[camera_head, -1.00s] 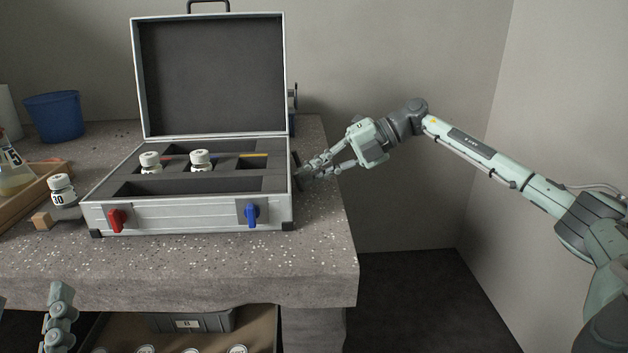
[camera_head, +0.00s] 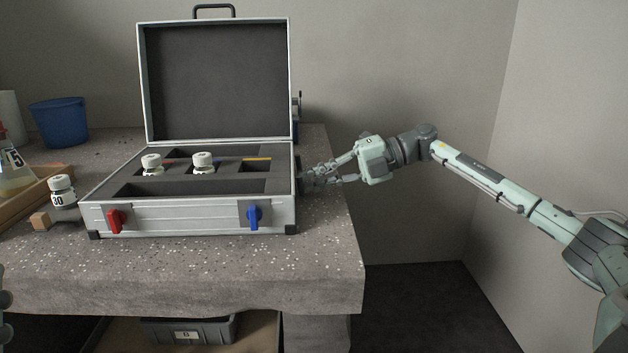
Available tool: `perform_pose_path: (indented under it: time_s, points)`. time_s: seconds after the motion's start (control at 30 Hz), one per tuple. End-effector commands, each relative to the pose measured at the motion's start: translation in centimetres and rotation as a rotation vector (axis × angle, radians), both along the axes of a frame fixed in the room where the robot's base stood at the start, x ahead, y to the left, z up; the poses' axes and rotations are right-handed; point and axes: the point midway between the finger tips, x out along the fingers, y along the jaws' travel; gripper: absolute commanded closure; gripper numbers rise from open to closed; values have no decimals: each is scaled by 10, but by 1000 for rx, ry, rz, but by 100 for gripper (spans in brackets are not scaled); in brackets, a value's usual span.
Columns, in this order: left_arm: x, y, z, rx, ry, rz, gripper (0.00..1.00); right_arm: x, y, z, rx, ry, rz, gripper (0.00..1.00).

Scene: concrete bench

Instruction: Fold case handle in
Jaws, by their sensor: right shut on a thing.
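The silver case (camera_head: 190,217) stands on the bench with its lid (camera_head: 215,80) open and upright. A dark side handle (camera_head: 299,169) shows in part at the case's right wall; my fingers hide most of it. My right gripper (camera_head: 308,180) is shut on this handle, close against the wall. A black handle (camera_head: 213,8) stands on the lid's top edge. The front has a red latch (camera_head: 115,221) and a blue latch (camera_head: 254,214). Only a sliver of my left gripper (camera_head: 4,302) shows at the left edge; its fingers cannot be made out.
Two white-capped bottles (camera_head: 203,162) (camera_head: 152,164) sit in the case's foam. A bottle marked 30 (camera_head: 62,190), a wooden tray (camera_head: 30,200), a flask (camera_head: 14,170) and a blue bucket (camera_head: 60,122) are at left. A grey bin (camera_head: 188,331) is below. Bench is clear in front.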

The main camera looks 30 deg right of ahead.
Motion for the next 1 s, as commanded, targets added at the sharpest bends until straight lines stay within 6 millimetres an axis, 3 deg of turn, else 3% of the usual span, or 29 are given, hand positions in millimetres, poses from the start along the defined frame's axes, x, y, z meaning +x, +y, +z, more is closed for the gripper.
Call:
perform_pose_path:
  time_s: [0.03,0.07,0.2,0.7,0.87,1.0]
  points:
    - [0,0,0,0,0,0,50,0,0,0,1,-1,-1,100]
    - [0,0,0,0,1,0,50,0,0,0,0,0,-1,87]
    - [0,0,0,0,1,0,50,0,0,0,0,0,0,69]
    - [0,0,4,-1,0,0,50,0,0,3,-11,5,1,69]
    - [0,0,24,-1,0,-1,50,-1,-2,13,-88,46,1,69]
    - [0,0,51,0,1,-1,50,-3,-5,23,-221,120,1,69]
